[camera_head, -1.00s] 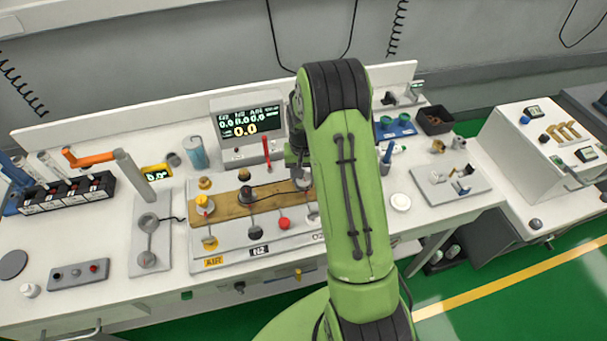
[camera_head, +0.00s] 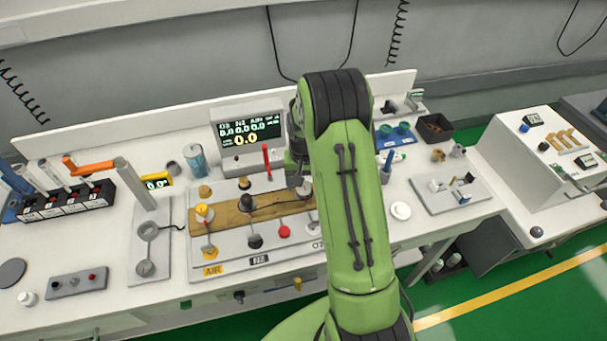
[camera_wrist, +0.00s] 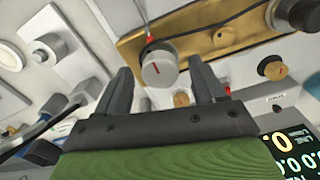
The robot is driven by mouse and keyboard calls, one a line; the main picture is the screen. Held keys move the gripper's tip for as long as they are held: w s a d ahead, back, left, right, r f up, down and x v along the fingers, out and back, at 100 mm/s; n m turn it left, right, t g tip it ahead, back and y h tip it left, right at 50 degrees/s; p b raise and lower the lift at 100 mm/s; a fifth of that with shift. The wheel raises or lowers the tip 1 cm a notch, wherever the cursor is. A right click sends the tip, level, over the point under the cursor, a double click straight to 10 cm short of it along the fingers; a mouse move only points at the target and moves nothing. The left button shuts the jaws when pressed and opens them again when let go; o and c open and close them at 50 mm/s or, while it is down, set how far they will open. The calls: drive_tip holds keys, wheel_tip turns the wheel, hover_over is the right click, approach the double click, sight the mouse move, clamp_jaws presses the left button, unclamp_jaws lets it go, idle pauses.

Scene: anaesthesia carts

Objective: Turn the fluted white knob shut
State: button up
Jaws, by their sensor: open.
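My gripper (camera_wrist: 161,72) is open, with one dark finger on each side of the knob. I cannot tell whether either finger touches it. In the head view my green arm hides much of this spot, and only part of a pale knob (camera_head: 306,189) shows beside the arm at the plate's right end.
A yellow knob (camera_head: 203,213) and a black knob (camera_head: 246,203) stand on the same plate. Below them are a black ball (camera_head: 255,241) and a red ball (camera_head: 284,232). A display box (camera_head: 250,131) stands behind the plate. A red upright rod (camera_head: 267,159) is close to my gripper.

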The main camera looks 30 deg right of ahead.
sight(304, 186)
wheel_tip(304, 186, up, 16)
drive_tip(key=p, duration=0.1)
drive_tip(key=shift+f, duration=0.25)
drive_tip(key=s+a+r+n+t, duration=0.3)
drive_tip(key=s+a+r, duration=0.6)
drive_tip(key=s+r, duration=0.15)
drive_tip(key=s+a+n+t, duration=0.2)
drive_tip(key=s+a, duration=0.2)
drive_tip(key=s, duration=0.9)
drive_tip(key=shift+s+f+n+t, duration=0.3)
drive_tip(key=shift+f, duration=0.1)
